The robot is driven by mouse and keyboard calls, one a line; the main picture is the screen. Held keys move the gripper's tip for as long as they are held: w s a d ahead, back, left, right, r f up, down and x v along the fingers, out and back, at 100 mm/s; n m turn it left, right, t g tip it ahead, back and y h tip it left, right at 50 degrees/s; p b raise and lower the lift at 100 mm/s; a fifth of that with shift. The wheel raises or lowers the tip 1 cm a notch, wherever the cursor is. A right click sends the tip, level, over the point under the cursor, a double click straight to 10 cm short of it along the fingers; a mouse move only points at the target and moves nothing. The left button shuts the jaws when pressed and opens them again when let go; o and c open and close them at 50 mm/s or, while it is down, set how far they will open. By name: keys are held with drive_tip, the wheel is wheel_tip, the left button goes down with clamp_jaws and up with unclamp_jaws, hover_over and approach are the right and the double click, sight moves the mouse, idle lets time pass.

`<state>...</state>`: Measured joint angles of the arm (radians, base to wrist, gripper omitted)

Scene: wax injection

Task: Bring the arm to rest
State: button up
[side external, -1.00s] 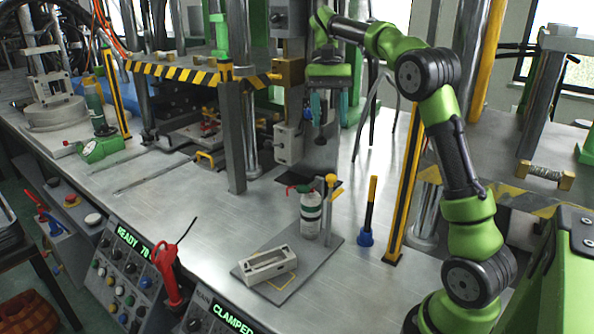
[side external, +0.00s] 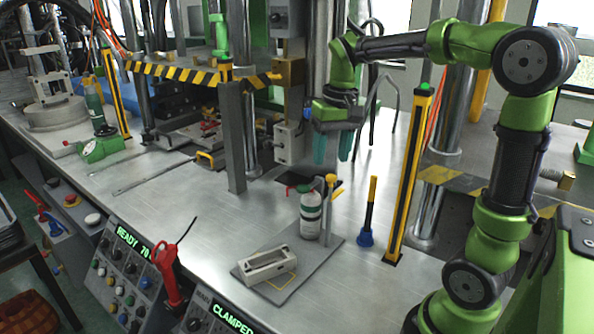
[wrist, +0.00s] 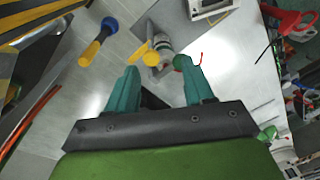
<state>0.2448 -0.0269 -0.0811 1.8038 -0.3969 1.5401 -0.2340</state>
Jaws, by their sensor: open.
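My gripper (side external: 333,148) hangs in the air above the metal bench (side external: 270,215), its teal fingers pointing down. In the wrist view my gripper (wrist: 160,88) shows its two fingers apart with nothing between them. The bottle also shows in the wrist view (wrist: 163,45), beyond the fingertips.
A pale slotted block (side external: 265,267) lies on the plate. A blue-and-yellow handled tool (side external: 367,220) stands to the right, near a yellow-black post (side external: 409,175). A grey post (side external: 232,140) and striped platform stand left.

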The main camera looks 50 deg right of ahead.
drive_tip(key=s+a+f+n+t+y, duration=0.1)
drive_tip(key=s+a+n+t, duration=0.1)
drive_tip(key=s+a+t, duration=0.4)
drive_tip(key=s+a, duration=0.3)
drive_tip(key=a, duration=0.4)
drive_tip(key=shift+a+f+y, duration=0.15)
drive_tip(key=shift+f+y, duration=0.15)
